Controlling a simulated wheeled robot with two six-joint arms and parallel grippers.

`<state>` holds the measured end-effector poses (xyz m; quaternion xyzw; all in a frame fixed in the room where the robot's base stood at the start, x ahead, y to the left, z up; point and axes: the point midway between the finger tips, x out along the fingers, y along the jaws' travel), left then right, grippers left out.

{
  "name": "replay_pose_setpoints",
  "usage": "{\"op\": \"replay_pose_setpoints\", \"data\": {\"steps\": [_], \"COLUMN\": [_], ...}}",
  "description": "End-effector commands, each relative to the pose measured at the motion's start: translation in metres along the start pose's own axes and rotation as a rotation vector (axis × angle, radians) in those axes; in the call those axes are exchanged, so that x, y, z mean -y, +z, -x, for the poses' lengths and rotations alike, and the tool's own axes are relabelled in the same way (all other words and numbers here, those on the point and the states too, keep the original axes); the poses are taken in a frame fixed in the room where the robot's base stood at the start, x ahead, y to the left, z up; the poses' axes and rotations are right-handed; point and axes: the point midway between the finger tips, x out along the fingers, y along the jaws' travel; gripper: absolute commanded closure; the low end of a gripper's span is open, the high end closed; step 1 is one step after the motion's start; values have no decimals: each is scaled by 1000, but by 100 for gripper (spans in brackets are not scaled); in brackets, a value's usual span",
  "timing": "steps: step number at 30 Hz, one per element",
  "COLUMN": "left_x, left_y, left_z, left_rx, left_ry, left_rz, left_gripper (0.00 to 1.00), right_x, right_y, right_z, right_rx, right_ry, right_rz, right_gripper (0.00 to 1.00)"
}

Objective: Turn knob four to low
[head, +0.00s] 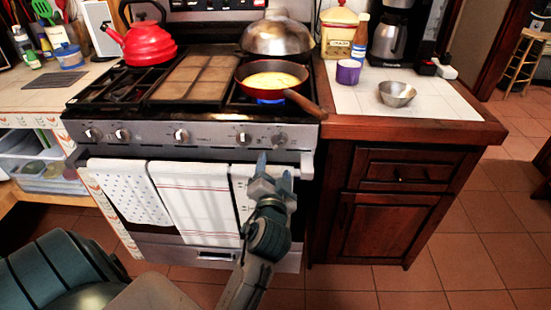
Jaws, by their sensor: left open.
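The stove's front panel (210,131) carries a row of several round silver knobs. Counting from the left, knob four (243,138) is right of the middle knob (181,135) and left of the rightmost knob (277,139). Its setting is too small to read. A blue flame (270,101) burns under the frying pan (256,69) at front right. My left gripper (275,167) is open and empty, fingers pointing up, below the right-hand knobs and in front of the oven handle and right towel in the picture. It appears apart from the knobs. My right gripper is not in view.
The pan handle (305,104) juts out over the front right edge. Towels (193,197) hang on the oven handle. A red kettle (148,44) and covered pan (277,38) stand at the back. A metal bowl (397,94) and purple cup (348,72) are on the right counter.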

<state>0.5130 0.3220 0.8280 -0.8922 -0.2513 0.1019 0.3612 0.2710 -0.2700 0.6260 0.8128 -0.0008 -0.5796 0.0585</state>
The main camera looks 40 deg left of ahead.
Motion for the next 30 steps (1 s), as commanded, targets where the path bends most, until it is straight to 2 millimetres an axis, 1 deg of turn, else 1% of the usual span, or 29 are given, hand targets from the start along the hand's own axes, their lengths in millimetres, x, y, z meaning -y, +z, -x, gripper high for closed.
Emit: {"op": "replay_pose_setpoints", "data": {"steps": [1, 3, 6, 24, 26, 27, 29, 30], "left_x": [-1, 0, 0, 0, -3, -6, -16, -24], "left_y": [1, 0, 0, 2, 8, 18, 39, 57], "left_z": [6, 12, 16, 18, 20, 24, 32, 41], "left_rx": [3, 1, 1, 4, 23, 49, 111, 168], "left_ry": [2, 1, 1, 4, 22, 48, 110, 167], "left_rz": [2, 1, 1, 2, 12, 25, 58, 85], "left_gripper": [37, 37, 37, 37, 37, 37, 37, 37], "right_x": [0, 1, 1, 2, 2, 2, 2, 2], "right_y": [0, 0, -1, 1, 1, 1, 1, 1], "right_z": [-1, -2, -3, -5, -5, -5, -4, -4], "right_rx": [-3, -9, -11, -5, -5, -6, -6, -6], "right_ry": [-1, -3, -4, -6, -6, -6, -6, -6], "right_rz": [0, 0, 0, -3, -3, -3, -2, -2], "right_gripper": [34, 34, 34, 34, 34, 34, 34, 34]}}
